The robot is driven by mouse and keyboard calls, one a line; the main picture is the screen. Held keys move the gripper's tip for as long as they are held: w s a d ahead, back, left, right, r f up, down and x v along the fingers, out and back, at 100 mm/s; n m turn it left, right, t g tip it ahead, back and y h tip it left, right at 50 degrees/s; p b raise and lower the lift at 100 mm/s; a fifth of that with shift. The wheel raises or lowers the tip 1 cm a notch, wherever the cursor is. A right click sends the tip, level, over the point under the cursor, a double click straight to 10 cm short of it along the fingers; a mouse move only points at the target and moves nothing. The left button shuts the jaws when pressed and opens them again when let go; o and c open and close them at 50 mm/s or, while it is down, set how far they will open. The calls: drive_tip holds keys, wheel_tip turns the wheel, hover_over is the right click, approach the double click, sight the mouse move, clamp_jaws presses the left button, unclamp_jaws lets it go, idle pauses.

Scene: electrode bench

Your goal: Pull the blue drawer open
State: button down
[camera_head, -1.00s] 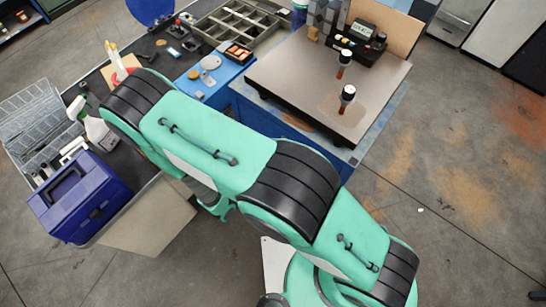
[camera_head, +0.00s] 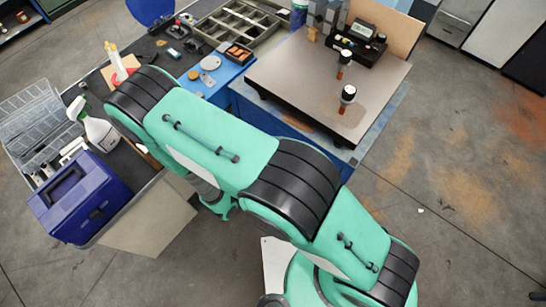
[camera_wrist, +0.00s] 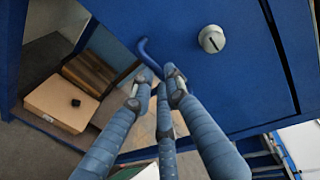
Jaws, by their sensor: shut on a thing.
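The blue drawer (camera_wrist: 235,85) fills the upper middle of the wrist view, its front tilted in the picture. It has a round silver lock (camera_wrist: 212,38) and a curved blue handle (camera_wrist: 146,52). My gripper (camera_wrist: 167,82) has its fingers closed together at the handle's near end, which they partly cover. A dark gap shows along the right side of the drawer front; I cannot tell how far the drawer is out. In the head view my arm hides the gripper and the drawer.
A cardboard box (camera_wrist: 62,105) sits in an open space left of the drawer. In the head view, a dark-blue toolbox (camera_head: 78,200) and a spray bottle (camera_head: 98,128) stand at the left. A grey plate (camera_head: 305,75) bears two small upright tools.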

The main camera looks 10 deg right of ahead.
drive_tip(key=f+p+v, duration=0.1)
drive_tip(key=f+v, duration=0.1)
drive_tip(key=v, duration=0.9)
drive_tip(key=f+p+v, duration=0.2)
drive_tip(key=f+v, duration=0.1)
drive_tip(key=v, duration=0.9)
drive_tip(key=shift+s+a, duration=0.5)
drive_tip(key=shift+s, duration=0.05)
drive_tip(key=c, duration=1.7)
unclamp_jaws()
drive_tip(key=shift+a, duration=0.1)
